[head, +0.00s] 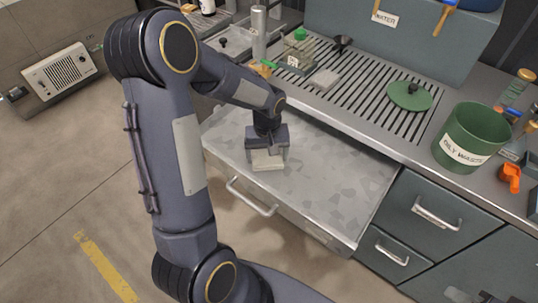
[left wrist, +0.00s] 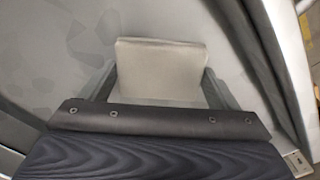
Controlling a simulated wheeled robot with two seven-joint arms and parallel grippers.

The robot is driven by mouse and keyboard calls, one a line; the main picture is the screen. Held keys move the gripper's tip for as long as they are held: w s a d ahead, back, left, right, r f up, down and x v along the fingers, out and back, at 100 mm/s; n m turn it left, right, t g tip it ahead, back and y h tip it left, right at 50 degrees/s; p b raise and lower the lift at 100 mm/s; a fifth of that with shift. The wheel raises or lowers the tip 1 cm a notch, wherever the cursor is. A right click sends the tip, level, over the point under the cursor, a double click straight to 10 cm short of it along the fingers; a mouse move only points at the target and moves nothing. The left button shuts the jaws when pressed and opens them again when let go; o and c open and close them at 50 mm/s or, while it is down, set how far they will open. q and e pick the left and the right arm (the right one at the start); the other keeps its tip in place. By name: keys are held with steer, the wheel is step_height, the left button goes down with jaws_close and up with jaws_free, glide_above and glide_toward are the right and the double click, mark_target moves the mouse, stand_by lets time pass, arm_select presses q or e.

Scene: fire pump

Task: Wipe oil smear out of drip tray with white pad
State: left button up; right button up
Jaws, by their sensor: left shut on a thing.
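The drip tray (head: 330,178) is the pulled-out, shallow grey metal drawer under the bench; its mottled floor also shows in the left wrist view (left wrist: 50,70). My left gripper (head: 267,150) is over the tray's left part, pointing down. It is shut on the white pad (head: 268,161), which looks off-white in the left wrist view (left wrist: 160,68), between both fingers. The pad is at or just above the tray floor; I cannot tell whether it touches. I cannot pick out a distinct oil smear among the grey patches. My right gripper is out of view.
The green "OILY WASTE" bin (head: 468,138) stands at right on the bench. The tray's right half is clear. A drawer handle (head: 252,197) sticks out in front.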

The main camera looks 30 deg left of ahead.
arm_select(q)
steer(key=shift+a, duration=0.4)
step_height(320, 180, up, 3)
steer(key=shift+a+r+p, duration=0.1)
steer(key=shift+p, duration=0.9)
steer(key=shift+r+p, duration=0.3)
steer(key=shift+r, duration=0.1)
steer(key=shift+a+r+p, duration=0.1)
steer(key=shift+r+p, duration=0.5)
steer(key=shift+r, duration=0.05)
steer(key=shift+r+p, duration=1.05)
steer(key=shift+r, duration=0.4)
